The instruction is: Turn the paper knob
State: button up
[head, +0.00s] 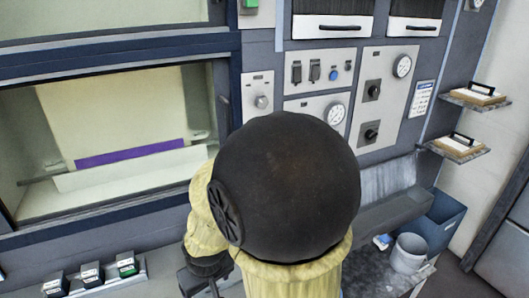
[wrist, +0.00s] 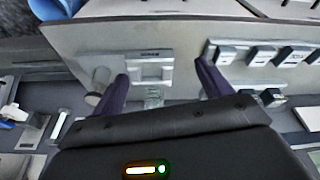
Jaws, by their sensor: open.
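No readable label marks which control is the paper knob. In the head view a small silver knob (head: 262,102) sits on a narrow plate right of the window. Two black knobs, an upper one (head: 372,90) and a lower one (head: 371,132), sit on the panel further right. In the wrist view my gripper (wrist: 160,68) is open, with two dark purple fingers apart and nothing between them but a pale panel with a small labelled plate (wrist: 150,68) beyond. A pale rounded part (wrist: 100,78) shows just left of the left finger. My arm hides the fingers in the head view.
A paper sheet with a purple strip (head: 130,153) is behind the window at left. Several small boxes (head: 91,274) stand on the lower ledge. Two shelves with clipboards (head: 458,145) jut out at right, above a blue bin (head: 440,222) and a white bucket (head: 408,254).

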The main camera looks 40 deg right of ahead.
jog(key=w+d+r+t+p, duration=0.1)
jog(key=w+d+t+p, duration=0.1)
jog(key=d, duration=0.3)
jog(key=w+d+r+t+p, duration=0.1)
jog(key=w+d+t+p, duration=0.1)
jog(key=d, duration=0.4)
jog(key=w+d+r+m+t+p, duration=0.1)
jog(key=w+d+t+p, duration=0.1)
jog(key=d, duration=0.4)
jog(key=shift+w+r+h+p, duration=0.1)
jog(key=shift+w+h+p, duration=0.45)
jog(key=shift+p, duration=0.85)
jog(key=s+d+r+m+t+h+p, duration=0.1)
jog(key=s+d+r+m+t+p, duration=0.1)
jog(key=d+r+t+p, duration=0.1)
jog(key=s+d+r+m+t+h+p, duration=0.2)
jog(key=d+r+t, duration=0.3)
jog(key=d+r, duration=0.3)
jog(key=shift+s+m+p, duration=0.3)
jog(key=shift+s+p, duration=0.45)
jog(key=shift+s, duration=0.05)
jog(key=shift+w+f+b, duration=0.1)
jog(key=shift+b, duration=0.25)
